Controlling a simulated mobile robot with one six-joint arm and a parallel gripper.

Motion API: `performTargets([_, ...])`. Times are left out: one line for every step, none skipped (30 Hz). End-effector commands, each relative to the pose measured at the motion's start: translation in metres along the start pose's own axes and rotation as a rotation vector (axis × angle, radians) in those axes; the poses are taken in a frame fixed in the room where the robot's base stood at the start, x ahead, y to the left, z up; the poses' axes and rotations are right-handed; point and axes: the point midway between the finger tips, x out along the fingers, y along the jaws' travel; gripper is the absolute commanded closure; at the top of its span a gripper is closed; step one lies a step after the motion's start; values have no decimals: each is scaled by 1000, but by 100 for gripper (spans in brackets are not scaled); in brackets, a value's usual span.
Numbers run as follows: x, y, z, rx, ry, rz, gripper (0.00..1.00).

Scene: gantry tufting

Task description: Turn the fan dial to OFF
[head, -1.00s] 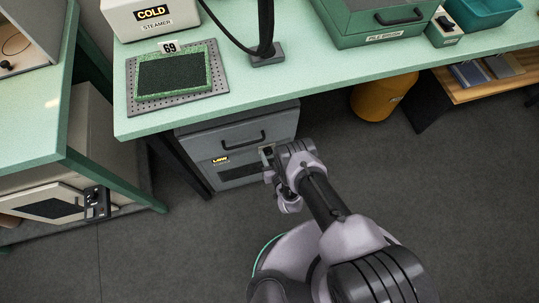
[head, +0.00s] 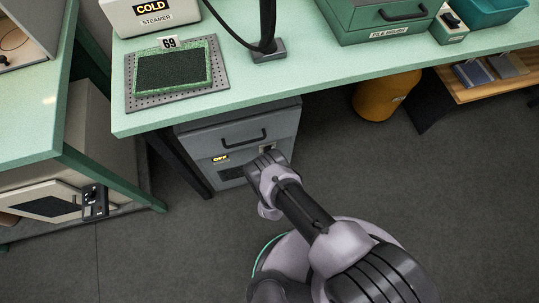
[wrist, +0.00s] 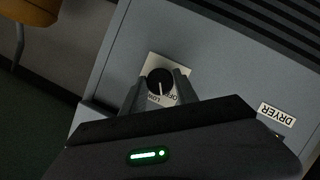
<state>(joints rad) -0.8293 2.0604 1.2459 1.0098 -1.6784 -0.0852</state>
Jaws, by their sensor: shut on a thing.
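The fan dial (wrist: 160,79) is a round black knob with a white pointer line, on a pale plate marked LOW and OFF. It sits on the front of the grey dryer (head: 270,125) under the bench. In the wrist view the pointer aims down towards the edge of the labels, near OFF. In the head view my gripper (head: 266,160) hides most of the dial.
The green bench top (head: 330,88) overhangs the dryer. A drawer handle (head: 243,138) is above the dial. A yellow bin (head: 382,97) stands to the right, with open floor between. A DRYER label (wrist: 277,115) shows beside my gripper.

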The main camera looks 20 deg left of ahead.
Motion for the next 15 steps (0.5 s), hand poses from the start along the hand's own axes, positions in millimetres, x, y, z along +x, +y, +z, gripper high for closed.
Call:
performTargets([2,0,-2,-15,4,8,100])
performTargets([1,0,-2,-27,4,13,100])
performTargets([1,0,-2,-39,4,18,100])
performTargets([1,0,-2,-48,4,21,100])
performTargets([1,0,-2,-56,3,25,100])
performTargets([1,0,-3,-65,3,29,100])
performTargets([1,0,-3,-71,3,31,100])
performTargets([1,0,-3,-76,4,33,100])
performTargets([1,0,-4,-83,4,35,100])
performTargets([1,0,-4,-86,4,37,100])
performTargets([1,0,-4,-89,4,38,100])
performTargets([1,0,-4,-91,4,39,100])
performTargets([1,0,-4,-93,4,40,100])
performTargets([1,1,-4,-94,4,41,100])
performTargets([1,1,-4,-94,4,41,100])
